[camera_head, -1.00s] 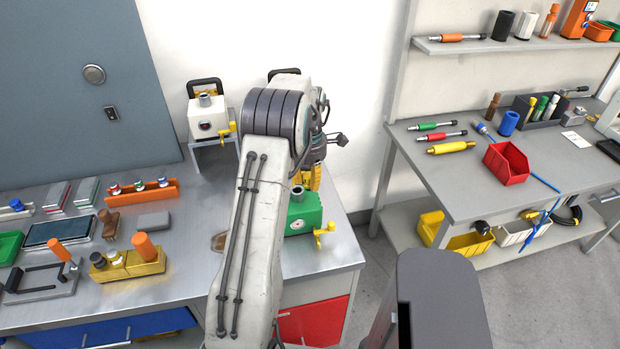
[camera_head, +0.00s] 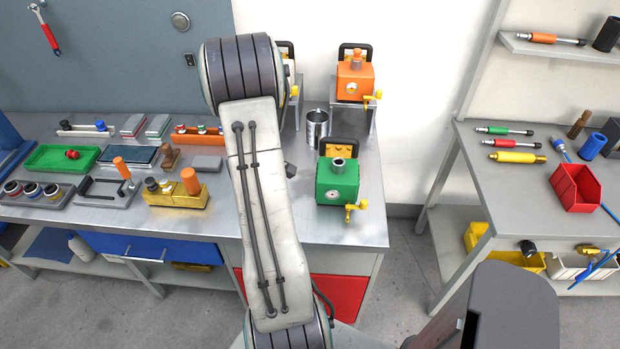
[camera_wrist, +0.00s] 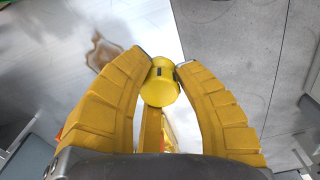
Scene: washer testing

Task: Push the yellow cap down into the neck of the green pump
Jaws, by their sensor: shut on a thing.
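The green pump (camera_head: 337,188) stands near the front right of the steel bench in the head view. Its grey neck (camera_head: 338,164) points up, and I see no cap on it. The yellow cap (camera_wrist: 160,88) is in the wrist view, held between the yellow fingertips of my gripper (camera_wrist: 161,66). My gripper is shut on it. In the head view my arm hides the gripper and the cap, so I cannot tell their exact distance from the neck. In the wrist view bench surface and grey floor lie beyond the cap.
A metal cup (camera_head: 317,127) stands behind the green pump. An orange pump (camera_head: 355,85) stands on a raised stand behind it. A gold block with an orange handle (camera_head: 176,193) lies left of my arm. The bench's right edge is close to the green pump.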

